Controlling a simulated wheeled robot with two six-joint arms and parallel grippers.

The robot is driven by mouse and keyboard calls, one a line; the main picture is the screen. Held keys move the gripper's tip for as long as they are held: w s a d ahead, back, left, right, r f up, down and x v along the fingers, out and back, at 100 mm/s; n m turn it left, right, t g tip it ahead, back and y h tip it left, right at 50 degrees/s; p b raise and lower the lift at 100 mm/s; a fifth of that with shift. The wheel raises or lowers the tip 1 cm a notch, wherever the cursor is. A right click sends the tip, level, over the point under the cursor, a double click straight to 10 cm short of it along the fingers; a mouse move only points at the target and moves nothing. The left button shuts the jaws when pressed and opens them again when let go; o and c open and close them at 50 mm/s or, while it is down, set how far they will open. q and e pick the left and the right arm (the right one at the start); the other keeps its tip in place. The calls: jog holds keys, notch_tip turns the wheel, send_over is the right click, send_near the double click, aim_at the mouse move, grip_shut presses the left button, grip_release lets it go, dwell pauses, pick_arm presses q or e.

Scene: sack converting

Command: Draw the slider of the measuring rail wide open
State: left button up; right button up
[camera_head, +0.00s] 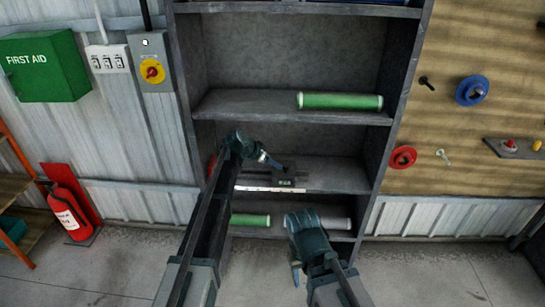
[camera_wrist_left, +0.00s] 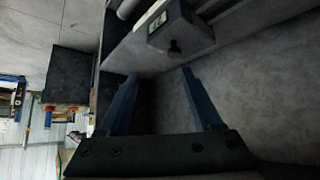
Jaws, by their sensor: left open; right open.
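The measuring rail (camera_head: 258,188) lies on a middle shelf of the grey rack, with a pale scale strip along its front. Its dark slider (camera_head: 287,181) has a small display and sits towards the right part of the visible rail. In the left wrist view the slider (camera_wrist_left: 178,30) shows its display and a dark knob (camera_wrist_left: 175,47). My left gripper (camera_head: 274,162) reaches in just behind and above the slider; its open fingers (camera_wrist_left: 162,72) are empty, with the knob beyond the tips. My right gripper (camera_head: 296,270) hangs low in front of the rack, open and empty.
Green rolls lie on the shelf above (camera_head: 340,101) and the shelf below (camera_head: 250,220). The rack's side walls (camera_head: 384,100) bound the shelf. A fire extinguisher (camera_head: 68,208) stands at left. The floor at right (camera_head: 430,270) is clear.

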aim_at(285, 165)
pick_arm(q)
jog(key=shift+w+a+r, duration=0.15)
jog(key=shift+w+a, duration=0.25)
jog(key=shift+w, duration=0.2)
jog(key=shift+w+a+r, duration=0.15)
jog(key=shift+w+a, duration=0.2)
jog(key=shift+w, duration=0.25)
pick_arm(e)
jog(key=shift+w+a, duration=0.4)
pick_arm(q)
jog(key=b+x, duration=0.9)
jog(key=x, duration=0.4)
jog(key=shift+w+d+f+b, duration=0.15)
jog(key=shift+w+d+b, duration=0.1)
jog(key=shift+w+b, duration=0.15)
pick_arm(e)
notch_tip(285, 165, down, 10)
jog(key=shift+r, duration=0.2)
pick_arm(q)
jog(key=shift+s, duration=0.1)
grip_shut()
